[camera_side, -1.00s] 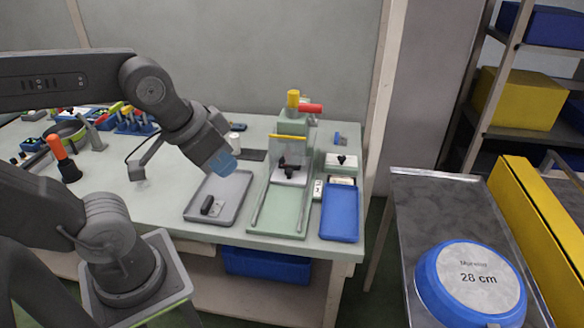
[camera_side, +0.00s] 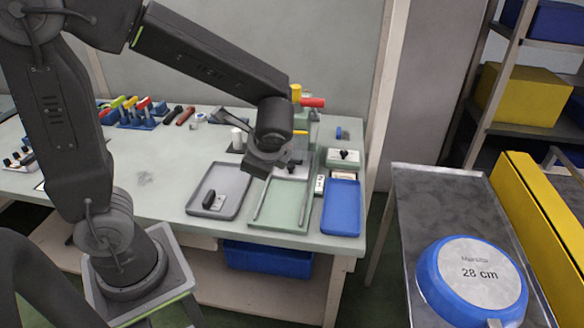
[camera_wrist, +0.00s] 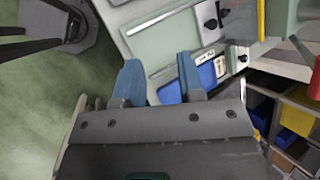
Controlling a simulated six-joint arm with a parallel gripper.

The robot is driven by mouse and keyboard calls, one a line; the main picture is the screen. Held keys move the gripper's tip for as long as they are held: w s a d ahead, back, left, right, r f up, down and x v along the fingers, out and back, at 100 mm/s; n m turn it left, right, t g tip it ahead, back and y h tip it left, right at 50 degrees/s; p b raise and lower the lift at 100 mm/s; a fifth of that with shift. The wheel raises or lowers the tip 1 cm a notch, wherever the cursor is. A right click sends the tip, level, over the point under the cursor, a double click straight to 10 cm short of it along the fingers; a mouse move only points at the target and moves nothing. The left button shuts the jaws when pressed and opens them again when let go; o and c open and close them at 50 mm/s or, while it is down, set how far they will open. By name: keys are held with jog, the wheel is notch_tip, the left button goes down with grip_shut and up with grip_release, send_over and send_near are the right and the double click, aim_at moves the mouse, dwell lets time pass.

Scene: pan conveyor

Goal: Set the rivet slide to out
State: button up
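The green fixture (camera_side: 283,205) stands at the bench's right end, with two pale rails and a yellow bar across its back. In the wrist view a black knob (camera_wrist: 211,23) sits on its pale plate; from the side my arm mostly hides this. A pale box (camera_side: 342,160) with a second black knob stands to its right. I cannot read which part is the rivet slide or its setting. My gripper (camera_wrist: 158,82) is above the fixture, its blue fingers apart with nothing between them. From the side, the fingers are hidden.
A blue tray (camera_side: 341,208) lies right of the fixture, and a grey tray (camera_side: 222,183) with a black-handled piece lies left. A red handle (camera_side: 312,102) rises at the fixture's back. A blue-rimmed pan (camera_side: 430,275) rests on the metal table. The bench's middle is fairly clear.

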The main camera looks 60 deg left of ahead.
aim_at(291, 167)
jog(key=w+f+m+t+y, duration=0.1)
jog(key=w+f+m, duration=0.2)
jog(key=m, duration=0.1)
jog(key=w+f+m+t+y, duration=0.1)
jog(key=w+f+m+y, duration=0.1)
jog(key=w+f+m, duration=0.2)
jog(key=w+f+m+t+y, duration=0.1)
jog(key=w+f+m+y, duration=0.1)
jog(key=w+f+m, duration=0.1)
jog(key=shift+w+d+f+m+t, duration=0.2)
jog(key=shift+w+d+m+t, duration=0.1)
jog(key=shift+w+m, duration=0.15)
jog(key=shift+w+a+f+y, duration=0.1)
jog(key=shift+a+f+y, duration=0.05)
jog(key=shift+y, duration=0.15)
jog(key=x, duration=1.3)
jog(key=shift+w+a+f, duration=0.1)
jog(key=shift+w+a, duration=0.05)
jog(key=shift+a, duration=0.05)
jog(key=shift+c, duration=0.5)
grip_shut()
